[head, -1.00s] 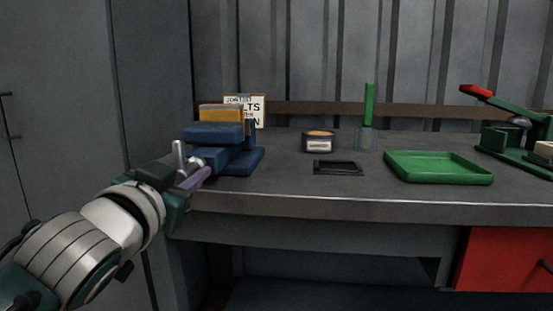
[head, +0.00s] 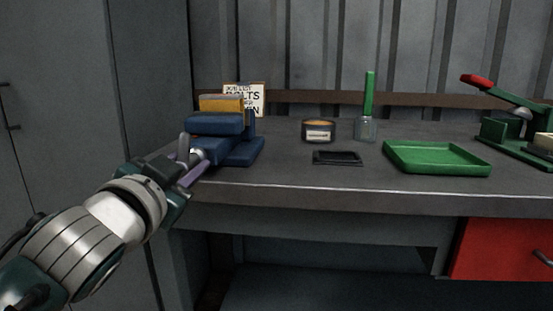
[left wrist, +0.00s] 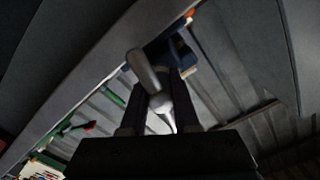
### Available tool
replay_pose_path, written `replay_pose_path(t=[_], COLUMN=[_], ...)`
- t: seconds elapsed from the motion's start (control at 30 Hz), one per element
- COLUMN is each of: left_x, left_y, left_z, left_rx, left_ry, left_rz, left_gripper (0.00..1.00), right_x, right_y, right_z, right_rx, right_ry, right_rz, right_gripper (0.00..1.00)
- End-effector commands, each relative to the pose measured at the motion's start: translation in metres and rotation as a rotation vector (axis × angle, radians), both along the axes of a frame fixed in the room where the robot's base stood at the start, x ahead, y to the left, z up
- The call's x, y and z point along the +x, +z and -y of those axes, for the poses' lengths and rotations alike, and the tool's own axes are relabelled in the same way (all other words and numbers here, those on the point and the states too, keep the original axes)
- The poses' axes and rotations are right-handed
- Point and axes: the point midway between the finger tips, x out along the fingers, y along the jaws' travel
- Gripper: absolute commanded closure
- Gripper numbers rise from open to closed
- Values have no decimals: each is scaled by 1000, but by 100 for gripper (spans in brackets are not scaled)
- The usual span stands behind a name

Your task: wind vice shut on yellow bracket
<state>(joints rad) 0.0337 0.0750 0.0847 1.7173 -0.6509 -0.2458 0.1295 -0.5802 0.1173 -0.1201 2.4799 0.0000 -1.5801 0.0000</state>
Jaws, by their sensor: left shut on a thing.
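The blue vice (head: 240,153) stands at the left end of the bench. The yellow bracket (head: 221,104) sits at its top, behind the blue front jaw (head: 214,124); whether the jaw touches it I cannot tell. My left gripper (head: 192,168) is at the front of the vice, shut on the grey metal vice handle (head: 184,147). In the left wrist view the handle (left wrist: 143,70) lies between the fingers, its rounded end sticking out, with part of the blue vice (left wrist: 180,50) beyond. My right gripper is out of view.
A printed sign (head: 257,98) stands behind the vice. To the right are a tin (head: 319,132), a black tray (head: 337,158), a jar with a green-handled tool (head: 367,128), a green tray (head: 437,158) and a green device with a red-tipped lever (head: 505,126). The front middle of the bench is clear.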

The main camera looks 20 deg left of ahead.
Motion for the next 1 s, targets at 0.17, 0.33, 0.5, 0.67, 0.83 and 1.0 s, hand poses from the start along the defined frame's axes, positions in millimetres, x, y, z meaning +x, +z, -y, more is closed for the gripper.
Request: replay_pose_path(t=[0.17, 0.33, 0.5, 0.67, 0.83, 1.0], left_x=[0, 0, 0, -10, -40, -71], left_y=[-2, -1, 0, 0, -1, -1], left_z=[-1, 0, 0, 3, 10, 17], left_rx=[-1, -2, -1, -2, -5, -4], left_ry=[3, 2, 1, 0, 1, 2], left_rz=[-4, -2, -1, -2, -4, -5], left_gripper=[55, 42, 42, 42, 42, 42], right_x=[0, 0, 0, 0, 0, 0], right_y=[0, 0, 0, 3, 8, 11], right_z=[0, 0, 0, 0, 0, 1], right_rx=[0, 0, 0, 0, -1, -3], right_ry=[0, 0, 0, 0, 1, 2], right_rz=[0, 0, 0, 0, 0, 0], right_gripper=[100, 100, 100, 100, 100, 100])
